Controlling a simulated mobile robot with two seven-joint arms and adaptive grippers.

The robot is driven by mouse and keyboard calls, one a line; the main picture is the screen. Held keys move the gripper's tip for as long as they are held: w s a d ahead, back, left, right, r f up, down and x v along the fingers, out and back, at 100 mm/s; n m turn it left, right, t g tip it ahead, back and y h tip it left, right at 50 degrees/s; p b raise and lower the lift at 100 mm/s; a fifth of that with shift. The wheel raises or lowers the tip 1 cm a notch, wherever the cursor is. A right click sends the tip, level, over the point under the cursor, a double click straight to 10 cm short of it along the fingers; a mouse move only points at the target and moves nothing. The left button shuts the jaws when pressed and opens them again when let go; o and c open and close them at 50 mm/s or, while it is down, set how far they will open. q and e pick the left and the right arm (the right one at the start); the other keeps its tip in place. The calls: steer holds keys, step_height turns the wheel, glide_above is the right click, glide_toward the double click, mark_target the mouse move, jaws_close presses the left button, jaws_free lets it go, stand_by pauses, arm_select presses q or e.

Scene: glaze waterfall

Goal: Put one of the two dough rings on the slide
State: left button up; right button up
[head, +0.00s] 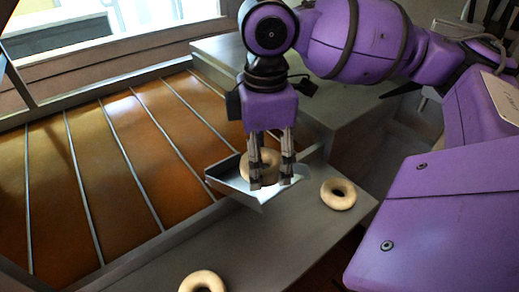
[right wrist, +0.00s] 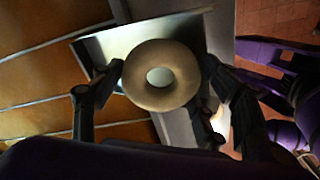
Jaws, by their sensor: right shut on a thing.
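My right gripper (head: 270,184) points down over the slide (head: 223,176), a small pale metal tray-like piece at the edge of the counter. It is shut on a pale dough ring (head: 260,160), partly hidden behind the fingers. In the right wrist view this held ring (right wrist: 160,92) shows between the fingers, with the slide (right wrist: 112,45) beneath it; whether it touches the slide I cannot tell. A second dough ring (head: 338,203) lies flat on the counter to the right of the slide. A third ring (head: 203,274) is cut off at the bottom edge. My left gripper is not in view.
A grey counter (head: 240,240) runs along the front of a wide bay of orange-brown panels (head: 150,120) split by thin metal rails. A grey box-like block (head: 335,105) stands behind the slide. The counter between the two loose rings is clear.

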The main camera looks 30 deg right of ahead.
steer(key=o, duration=1.2)
steer(key=shift+f, duration=0.1)
step_height(320, 180, up, 12)
steer(key=shift+r, duration=0.1)
stand_by(1.6)
